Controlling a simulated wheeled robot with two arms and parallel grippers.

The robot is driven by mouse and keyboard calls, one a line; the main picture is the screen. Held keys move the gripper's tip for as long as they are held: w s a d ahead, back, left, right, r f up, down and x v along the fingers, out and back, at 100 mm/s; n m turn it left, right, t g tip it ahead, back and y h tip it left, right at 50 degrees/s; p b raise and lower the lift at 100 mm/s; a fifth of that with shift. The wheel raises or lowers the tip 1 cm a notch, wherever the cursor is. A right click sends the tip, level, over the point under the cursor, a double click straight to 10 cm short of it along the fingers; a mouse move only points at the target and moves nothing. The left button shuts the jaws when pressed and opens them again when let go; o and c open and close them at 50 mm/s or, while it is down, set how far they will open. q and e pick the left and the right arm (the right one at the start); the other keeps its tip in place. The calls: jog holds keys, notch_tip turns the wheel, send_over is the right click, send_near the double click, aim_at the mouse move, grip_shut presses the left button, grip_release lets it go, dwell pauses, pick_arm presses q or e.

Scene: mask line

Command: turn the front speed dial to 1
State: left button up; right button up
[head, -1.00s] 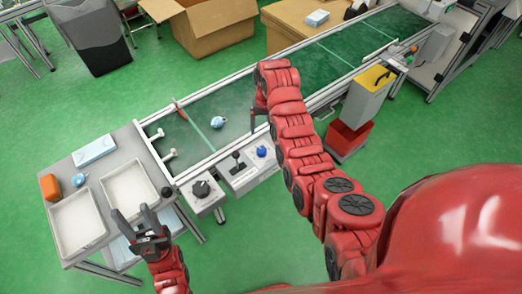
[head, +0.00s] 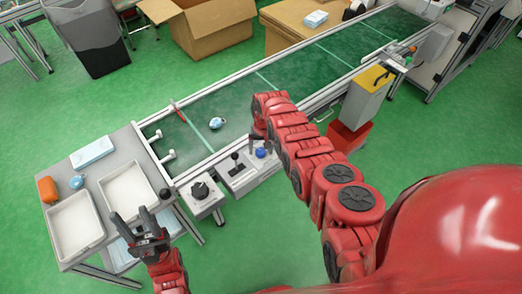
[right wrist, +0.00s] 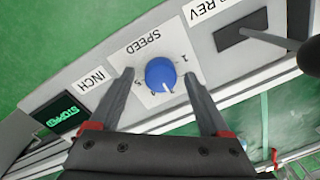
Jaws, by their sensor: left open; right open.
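The blue speed dial (right wrist: 161,74) sits on a pale plate labelled SPEED in the right wrist view. Its white pointer line points toward the picture's bottom, near the mark 2; the mark 1 is at its upper right. The dial also shows in the head view (head: 261,153) on the front control panel. My right gripper (right wrist: 159,73) is open, with one finger on each side of the dial; I cannot tell whether they touch it. In the head view my right gripper (head: 260,137) is over the panel. My left gripper (head: 131,217) is open and empty beside the white trays.
The green conveyor (head: 285,85) carries a blue mask (head: 217,122). A yellow-topped box (head: 375,78) stands right.

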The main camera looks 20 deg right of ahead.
grip_shut()
dwell(0.5)
jog(key=shift+f+n, duration=0.1)
jog(key=shift+n, duration=0.3)
jog(key=n+b, duration=0.1)
jog(key=n, duration=0.2)
jog(key=n+b, duration=0.2)
jog(key=n, duration=0.3)
jog(key=shift+w+n+g, duration=0.1)
jog(key=shift+n+g, duration=0.2)
jog(key=n+b, duration=0.2)
jog(key=n, duration=0.3)
jog(key=shift+b, duration=0.3)
jog(key=shift+n+b, duration=0.7)
jog(key=shift+n, duration=1)
